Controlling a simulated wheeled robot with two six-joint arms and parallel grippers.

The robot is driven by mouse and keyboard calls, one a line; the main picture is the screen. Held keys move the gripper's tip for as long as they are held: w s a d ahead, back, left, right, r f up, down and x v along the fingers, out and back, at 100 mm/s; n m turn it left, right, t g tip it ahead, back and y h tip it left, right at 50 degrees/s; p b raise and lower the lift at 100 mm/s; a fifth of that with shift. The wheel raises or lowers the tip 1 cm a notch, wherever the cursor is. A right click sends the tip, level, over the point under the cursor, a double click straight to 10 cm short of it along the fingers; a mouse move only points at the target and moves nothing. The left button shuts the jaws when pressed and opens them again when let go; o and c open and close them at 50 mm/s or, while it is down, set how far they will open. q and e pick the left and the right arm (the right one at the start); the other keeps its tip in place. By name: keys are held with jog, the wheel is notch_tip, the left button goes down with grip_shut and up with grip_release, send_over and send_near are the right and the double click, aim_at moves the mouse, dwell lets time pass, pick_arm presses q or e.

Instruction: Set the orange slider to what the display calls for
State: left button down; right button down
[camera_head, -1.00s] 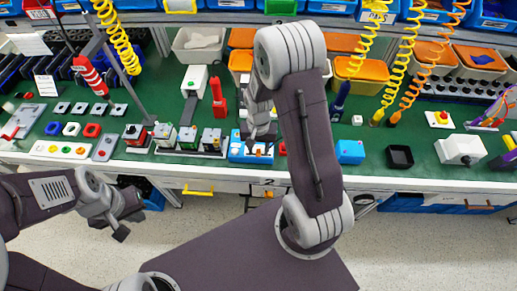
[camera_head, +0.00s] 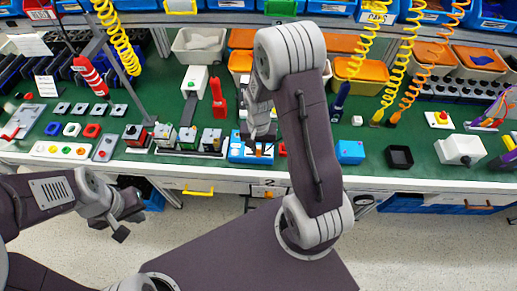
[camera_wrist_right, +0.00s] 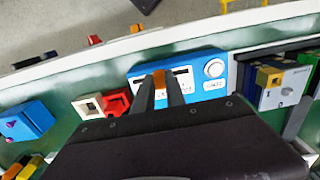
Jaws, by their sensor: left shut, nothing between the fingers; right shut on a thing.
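A blue box (camera_head: 236,150) stands near the front edge of the bench, partly hidden by my right arm. My left gripper (camera_head: 124,220) is shut and empty, low in front of the bench, away from the box.
A red and a white block (camera_wrist_right: 88,106) sit beside the blue box in the wrist view. Another blue block (camera_head: 349,152) and a black square tray (camera_head: 399,156) lie to the right. Small switch units (camera_head: 188,138) stand close on the left.

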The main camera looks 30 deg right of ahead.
aim_at(248, 154)
jog(key=shift+w, duration=0.1)
dwell(0.7)
jog(key=w+a, duration=0.2)
jog(key=a, duration=0.1)
jog(key=shift+a+p, duration=0.1)
jog(key=shift+p, duration=0.3)
jog(key=c, duration=1.8)
grip_release()
jog(key=o, duration=0.4)
jog(key=shift+o, duration=0.2)
jog(key=shift+a, duration=0.1)
jog(key=shift+r, duration=0.25)
notch_tip(248, 154, up, 9)
jog(key=shift+f, duration=0.2)
